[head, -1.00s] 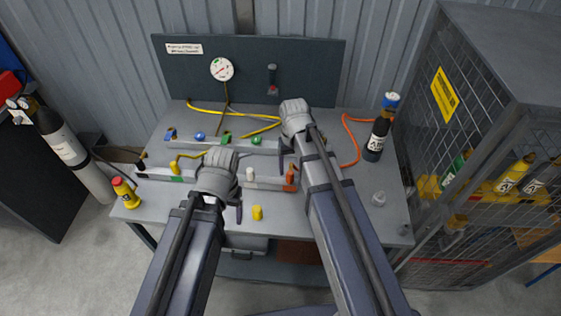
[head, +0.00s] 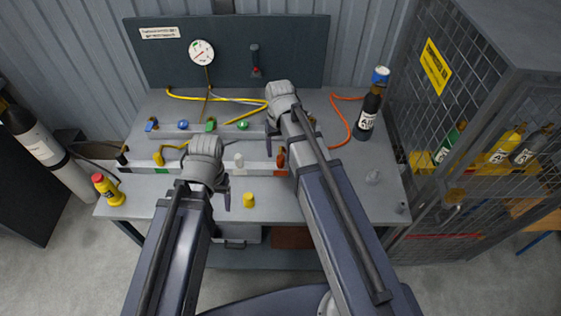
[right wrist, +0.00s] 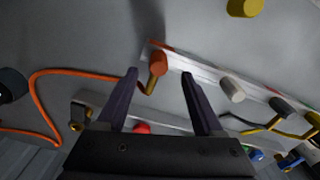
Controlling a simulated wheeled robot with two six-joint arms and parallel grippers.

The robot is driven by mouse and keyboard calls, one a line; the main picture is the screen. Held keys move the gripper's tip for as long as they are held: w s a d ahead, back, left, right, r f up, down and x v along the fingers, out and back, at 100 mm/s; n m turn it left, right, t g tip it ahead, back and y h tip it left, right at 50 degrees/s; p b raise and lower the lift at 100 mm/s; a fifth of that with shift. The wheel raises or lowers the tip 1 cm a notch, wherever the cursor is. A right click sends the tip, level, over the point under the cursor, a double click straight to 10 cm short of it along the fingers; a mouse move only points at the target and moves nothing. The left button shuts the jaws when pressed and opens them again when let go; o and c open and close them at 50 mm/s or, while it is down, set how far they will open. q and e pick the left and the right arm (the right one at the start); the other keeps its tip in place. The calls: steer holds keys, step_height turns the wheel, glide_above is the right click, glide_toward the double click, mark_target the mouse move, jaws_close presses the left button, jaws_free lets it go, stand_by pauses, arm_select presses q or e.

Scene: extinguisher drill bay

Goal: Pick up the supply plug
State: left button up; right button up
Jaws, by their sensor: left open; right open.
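Several coloured plugs stand in the front rail; no readable label shows which is the supply plug. An orange plug (head: 281,158) stands at the rail's right end, a white plug (head: 239,160) left of it, and a yellow plug (head: 158,158) further left. In the right wrist view, the orange plug (right wrist: 157,65) appears between the fingertips of my right gripper (right wrist: 160,73), which is open and empty; contact cannot be told. The white plug (right wrist: 232,90) is outside the fingers. My left gripper (head: 222,192) is open over the front rail, its fingers partly hidden.
A loose yellow cylinder (head: 249,200) stands near the bench (head: 330,203) front. A black bottle (head: 368,112) stands at right, a yellow bottle (head: 108,190) at the left edge. An orange hose (head: 346,122) curves behind. A mesh cage (head: 470,120) stands right of the bench.

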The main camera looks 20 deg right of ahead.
mark_target(281, 156)
step_height(281, 156, down, 5)
steer(key=b, duration=0.4)
steer(key=shift+d+f+b, duration=0.1)
steer(key=shift+b, duration=0.3)
steer(key=shift+c, duration=0.3)
jaws_close()
